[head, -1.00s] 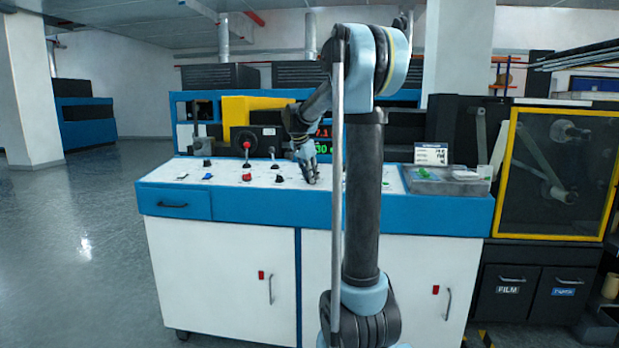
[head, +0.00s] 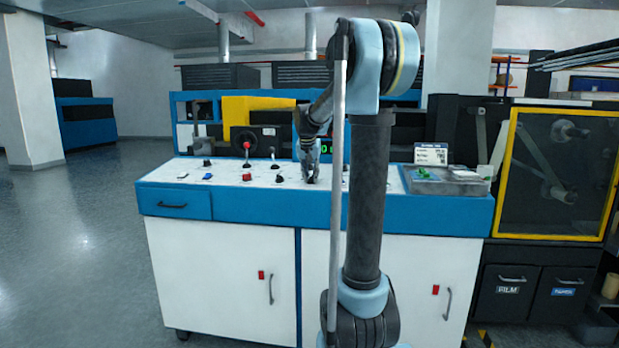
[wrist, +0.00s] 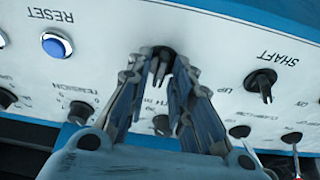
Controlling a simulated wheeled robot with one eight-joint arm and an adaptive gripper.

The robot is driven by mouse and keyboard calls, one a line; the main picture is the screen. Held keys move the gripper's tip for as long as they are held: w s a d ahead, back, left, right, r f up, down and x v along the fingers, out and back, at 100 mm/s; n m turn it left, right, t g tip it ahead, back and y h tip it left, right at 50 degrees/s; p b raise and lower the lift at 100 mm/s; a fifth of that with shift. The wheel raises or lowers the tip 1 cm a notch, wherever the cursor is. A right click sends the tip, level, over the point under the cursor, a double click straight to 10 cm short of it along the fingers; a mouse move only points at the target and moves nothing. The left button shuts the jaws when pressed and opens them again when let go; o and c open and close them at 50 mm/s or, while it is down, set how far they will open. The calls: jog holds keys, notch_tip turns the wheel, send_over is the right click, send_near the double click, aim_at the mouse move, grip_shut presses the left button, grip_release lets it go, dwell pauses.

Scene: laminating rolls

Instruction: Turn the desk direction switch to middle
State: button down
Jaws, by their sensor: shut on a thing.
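The control desk (head: 225,176) has a white top panel with several switches, and a blue front. My gripper (head: 311,181) is down at the panel, near its middle. In the wrist view my gripper (wrist: 161,68) has its two fingers on either side of a black switch knob (wrist: 160,62) with a pale pointer, and is shut on it. The knob's label is mostly hidden by the fingers, so I cannot read it as the direction switch. The pointer runs roughly along the fingers. In the head view this knob is hidden by the gripper.
In the wrist view a SHAFT switch (wrist: 261,84) stands at the right, a blue RESET button (wrist: 56,45) at the left, and a tension knob (wrist: 82,112) lower left. In the head view, a red-topped lever (head: 247,148) and a clear tray (head: 447,181) stand on the desk.

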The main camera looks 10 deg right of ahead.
jog(key=shift+w+n, duration=0.15)
jog(key=shift+n, duration=0.15)
jog(key=c, duration=1.7)
grip_release()
jog(key=v, duration=1.1)
jog(key=shift+s+r, duration=0.25)
jog(key=shift+r, duration=0.1)
